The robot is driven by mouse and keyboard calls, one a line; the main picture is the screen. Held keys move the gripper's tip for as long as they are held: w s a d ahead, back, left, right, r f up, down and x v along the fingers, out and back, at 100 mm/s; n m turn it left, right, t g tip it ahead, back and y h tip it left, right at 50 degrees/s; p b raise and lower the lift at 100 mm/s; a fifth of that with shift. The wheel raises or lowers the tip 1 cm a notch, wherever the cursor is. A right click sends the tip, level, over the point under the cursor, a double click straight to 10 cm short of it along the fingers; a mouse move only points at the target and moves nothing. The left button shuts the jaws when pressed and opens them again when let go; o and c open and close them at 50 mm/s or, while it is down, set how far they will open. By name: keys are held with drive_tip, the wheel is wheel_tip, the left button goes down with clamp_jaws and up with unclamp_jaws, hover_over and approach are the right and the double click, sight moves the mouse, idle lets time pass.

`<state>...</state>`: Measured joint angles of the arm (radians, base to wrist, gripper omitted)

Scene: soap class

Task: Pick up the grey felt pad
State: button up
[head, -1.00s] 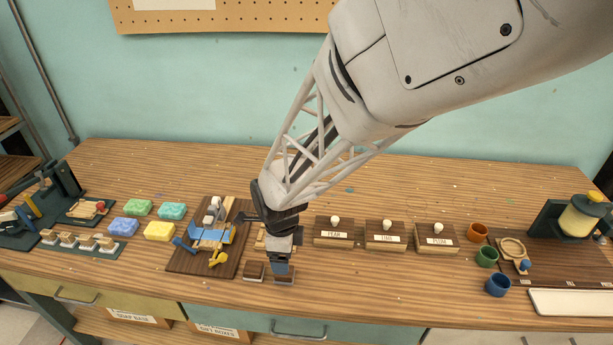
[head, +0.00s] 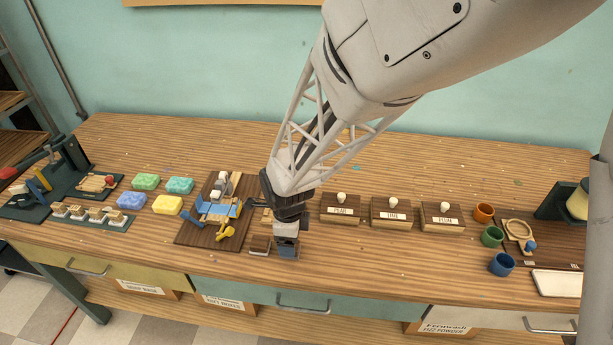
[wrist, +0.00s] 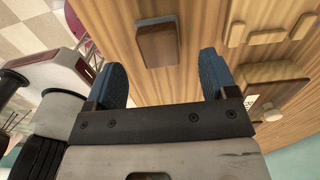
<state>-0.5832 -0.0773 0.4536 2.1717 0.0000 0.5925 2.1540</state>
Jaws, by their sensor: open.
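No plain grey pad stands out clearly. A small brown block with a thin grey edge at its base (head: 260,245) lies on the table just left of my gripper (head: 287,252) in the head view; whether that edge is felt, I cannot tell. My gripper hides the table directly beneath and behind it there. In the wrist view my gripper (wrist: 160,78) is open, with blue fingers wide apart and nothing between them. A brown block (wrist: 157,46) lies on the table ahead of the fingers, roughly centred between them and apart from both.
Left of my gripper, a dark board (head: 206,235) holds blue and yellow tools. To the right stand knobbed wooden boxes (head: 391,215) and several cups (head: 501,264). Pale wood pieces (wrist: 268,37) lie right of the block in the wrist view. The table's front edge is close.

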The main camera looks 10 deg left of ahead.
drive_tip(key=shift+f, duration=2.05)
drive_tip(key=c, duration=1)
drive_tip(key=shift+r, duration=0.1)
drive_tip(key=shift+r, duration=0.75)
wheel_tip(320, 180, up, 2)
drive_tip(key=s+d, duration=0.2)
drive_tip(key=s, duration=0.2)
drive_tip(key=s+d+r, duration=0.1)
drive_tip(key=s+d, duration=0.2)
drive_tip(key=s, duration=0.2)
drive_tip(key=s+d, duration=0.3)
drive_tip(key=s, duration=0.1)
drive_tip(key=shift+s+d+r, duration=0.15)
drive_tip(key=shift+s+d, duration=0.1)
